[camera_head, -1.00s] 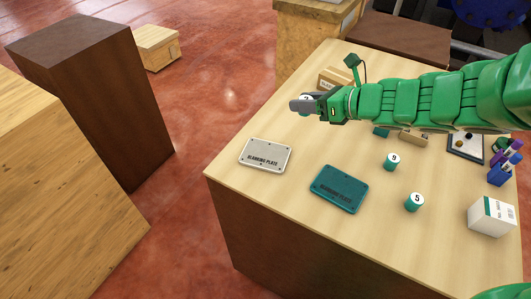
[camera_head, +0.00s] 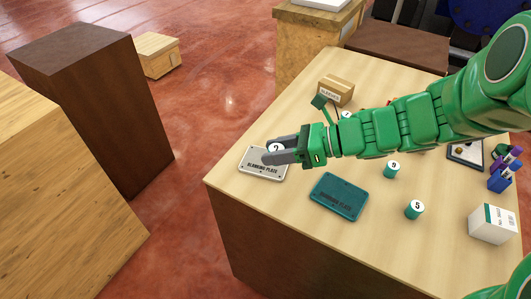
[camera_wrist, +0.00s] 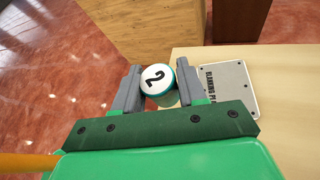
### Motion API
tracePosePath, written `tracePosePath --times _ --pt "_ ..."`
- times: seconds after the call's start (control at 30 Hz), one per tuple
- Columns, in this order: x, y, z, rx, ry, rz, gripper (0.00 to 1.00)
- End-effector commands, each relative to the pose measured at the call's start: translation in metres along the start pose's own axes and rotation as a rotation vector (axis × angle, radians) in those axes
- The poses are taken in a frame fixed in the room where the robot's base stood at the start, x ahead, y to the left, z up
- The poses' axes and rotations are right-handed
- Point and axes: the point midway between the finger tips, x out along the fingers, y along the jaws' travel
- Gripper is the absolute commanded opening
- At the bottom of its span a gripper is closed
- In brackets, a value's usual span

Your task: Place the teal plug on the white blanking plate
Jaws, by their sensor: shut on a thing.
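My gripper (camera_head: 282,152) is shut on a teal plug (camera_head: 276,147) with a white top marked 2. The plug also shows between the fingers in the wrist view (camera_wrist: 158,80), tilted in that picture. The white blanking plate (camera_head: 262,168) lies flat near the table's left corner. In the head view the gripper and plug overlap the plate's far edge. In the wrist view the plate (camera_wrist: 236,84) shows to the right of the plug, partly hidden by the right finger. The plug's underside and its height over the plate cannot be made out.
A teal blanking plate (camera_head: 339,196) lies right of the white one. Teal plugs marked 9 (camera_head: 392,169) and 5 (camera_head: 414,209) stand on the table (camera_head: 300,225). A cardboard box (camera_head: 337,91) stands behind the arm. A white box (camera_head: 492,223) and a pen holder (camera_head: 502,178) are at the right.

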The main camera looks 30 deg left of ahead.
Motion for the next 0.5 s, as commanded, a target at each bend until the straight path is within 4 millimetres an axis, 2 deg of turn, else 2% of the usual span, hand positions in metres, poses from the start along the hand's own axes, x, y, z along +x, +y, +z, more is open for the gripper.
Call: tracePosePath --times 0.4,0.5 --pt "0.027 -0.049 -0.005 -0.001 0.001 0.000 0.09" --pt "0.034 -0.058 -0.012 0.002 0.000 0.000 0.09"
